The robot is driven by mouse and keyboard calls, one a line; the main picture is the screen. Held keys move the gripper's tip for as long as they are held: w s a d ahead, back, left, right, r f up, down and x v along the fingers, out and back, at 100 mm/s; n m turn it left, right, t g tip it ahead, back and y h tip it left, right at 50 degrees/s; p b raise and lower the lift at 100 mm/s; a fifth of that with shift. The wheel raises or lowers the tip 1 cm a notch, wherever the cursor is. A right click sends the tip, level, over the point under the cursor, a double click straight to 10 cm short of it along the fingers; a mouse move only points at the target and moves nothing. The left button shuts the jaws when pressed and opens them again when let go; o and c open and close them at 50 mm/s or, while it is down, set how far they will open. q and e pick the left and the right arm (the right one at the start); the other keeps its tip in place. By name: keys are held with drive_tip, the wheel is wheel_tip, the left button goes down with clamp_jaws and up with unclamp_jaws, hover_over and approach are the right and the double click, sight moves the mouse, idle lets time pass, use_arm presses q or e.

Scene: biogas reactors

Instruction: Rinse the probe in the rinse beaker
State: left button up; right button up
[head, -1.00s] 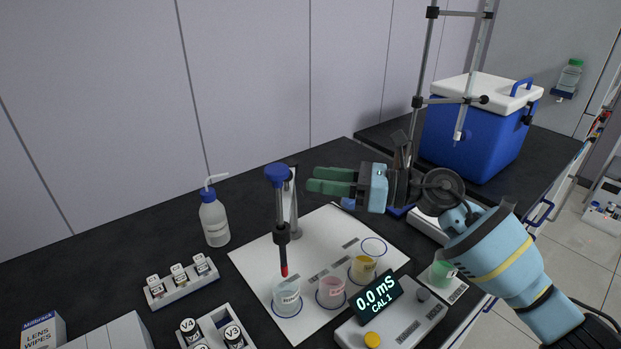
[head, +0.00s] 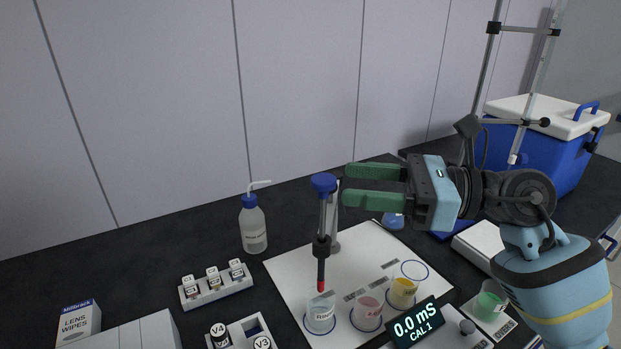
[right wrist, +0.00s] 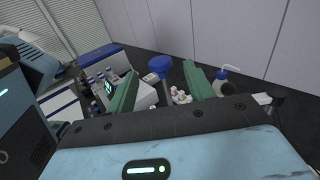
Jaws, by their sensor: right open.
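The probe (head: 321,243) has a blue cap, a dark body and a red tip, and is upright beside a grey stand post (head: 336,220). Its red tip appears just above the rim of the clear rinse beaker (head: 320,318); I cannot tell whether it is behind or over it. My right gripper (head: 349,185) is open and empty, its green fingers level, with their tips just right of the blue cap. In the right wrist view, the blue cap (right wrist: 160,64) shows between the open fingers (right wrist: 160,72), apart from both. My left gripper is not in view.
Beakers with pink (head: 367,314) and yellow (head: 403,293) liquid stand right of the rinse beaker on the white mat (head: 290,272). A meter (head: 418,322) reads 0.0 mS, CAL 1. A wash bottle (head: 253,225) and vial rack (head: 216,287) stand left. A blue cooler (head: 545,150) is at right.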

sight(315, 178)
drive_tip(key=a, duration=0.3)
drive_tip(key=w+a+p, duration=0.1)
drive_tip(key=a, duration=0.2)
drive_tip(key=shift+w+a+r, duration=0.15)
drive_tip(key=shift+a, duration=0.15)
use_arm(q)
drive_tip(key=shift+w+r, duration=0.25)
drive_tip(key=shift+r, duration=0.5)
use_arm(e)
drive_tip(key=shift+w+a, duration=0.1)
drive_tip(key=shift+a, duration=0.4)
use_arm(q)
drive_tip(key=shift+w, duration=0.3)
use_arm(e)
drive_tip(key=shift+f, duration=0.2)
clamp_jaws()
